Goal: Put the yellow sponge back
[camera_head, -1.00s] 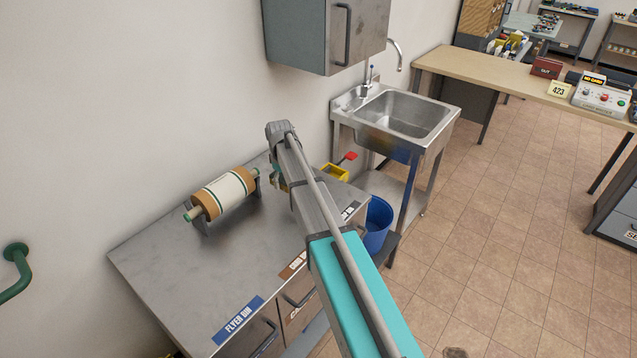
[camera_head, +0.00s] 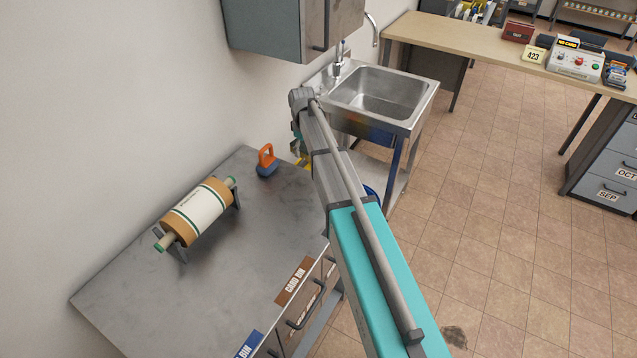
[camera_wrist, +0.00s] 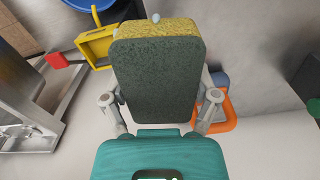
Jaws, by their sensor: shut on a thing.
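My gripper (camera_wrist: 160,102) is shut on the yellow sponge (camera_wrist: 155,28) in the wrist view. The sponge has a yellow body and a dark green scouring face that fills the middle of that view. In the head view my arm reaches forward past the far end of the metal counter, with its end near the sink; the jaws and sponge are mostly hidden behind the arm there.
An orange-handled blue tool (camera_head: 267,162) stands on the metal counter (camera_head: 250,235), by a paper roll (camera_head: 200,212) on a stand. A red-ended item (camera_wrist: 58,61) sits by the yellow box.

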